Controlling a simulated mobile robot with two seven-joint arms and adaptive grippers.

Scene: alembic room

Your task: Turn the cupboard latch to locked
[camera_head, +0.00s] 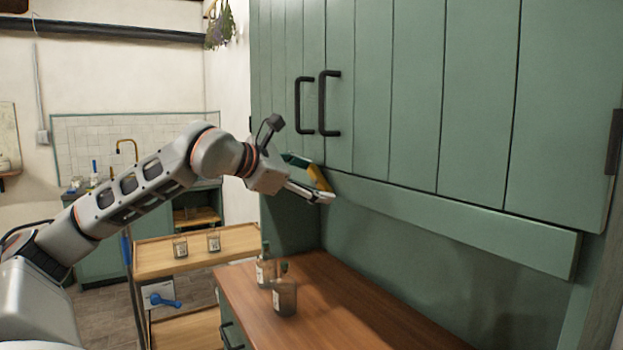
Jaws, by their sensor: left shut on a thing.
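The green cupboard (390,100) has two plank doors with black bar handles, and both doors look closed. My left gripper (324,190) is at the lower edge of the doors, below the handles. It is shut on a small yellow piece (318,177), which appears to be the cupboard latch. A dark green part beside the yellow piece is partly behind the gripper. The fingers cover some of the latch, and I cannot tell which way it is turned. My right gripper is not in view.
A wooden trolley (160,260) with small jars stands to the left. A sink with a brass tap (127,145) is at the back. The counter's right part is clear.

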